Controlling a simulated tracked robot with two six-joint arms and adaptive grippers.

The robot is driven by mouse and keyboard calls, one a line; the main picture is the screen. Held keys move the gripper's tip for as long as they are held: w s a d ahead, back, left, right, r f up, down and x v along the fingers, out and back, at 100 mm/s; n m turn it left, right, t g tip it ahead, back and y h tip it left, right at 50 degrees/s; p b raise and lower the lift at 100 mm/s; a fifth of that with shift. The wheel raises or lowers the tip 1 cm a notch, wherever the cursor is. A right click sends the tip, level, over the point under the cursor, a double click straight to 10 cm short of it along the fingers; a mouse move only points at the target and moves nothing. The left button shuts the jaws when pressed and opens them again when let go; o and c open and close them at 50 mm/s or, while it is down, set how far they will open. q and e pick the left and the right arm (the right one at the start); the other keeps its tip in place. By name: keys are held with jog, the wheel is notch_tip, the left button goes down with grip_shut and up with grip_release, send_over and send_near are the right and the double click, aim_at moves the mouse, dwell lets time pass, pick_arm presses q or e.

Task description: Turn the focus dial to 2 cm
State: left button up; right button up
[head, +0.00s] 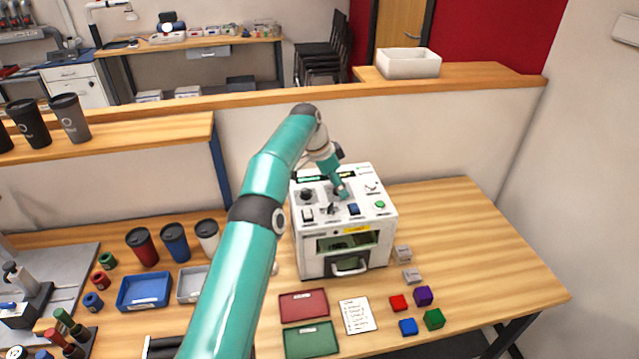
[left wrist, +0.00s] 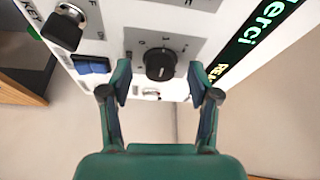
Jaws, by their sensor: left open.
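The laser marker (head: 345,225) is a white box on the wooden table, with dials and buttons on its sloped top panel. In the left wrist view a black round dial (left wrist: 160,64) with a light pointer line sits on a grey plate; its scale marks are too small to read. My left gripper (left wrist: 160,82) is open, with one finger on each side of this dial and apart from it. In the head view the left gripper (head: 341,190) is over the machine's top panel and partly hides it. My right gripper is not in view.
A blue switch (left wrist: 92,66) and a key switch (left wrist: 63,28) are beside the dial, and a lit display (left wrist: 255,40) is on the other side. Coloured cubes (head: 423,296), trays (head: 304,306) and a paper card (head: 357,315) lie in front of the machine. The table's right side is clear.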

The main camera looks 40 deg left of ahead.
pick_arm(q)
jog(key=v, duration=0.4)
jog(key=shift+s+a+r, duration=0.2)
jog(key=shift+s+r, duration=0.1)
jog(key=s+a, duration=0.6)
jog(key=s, duration=0.3)
jog(key=shift+s+a, duration=0.2)
jog(key=shift+s, duration=0.2)
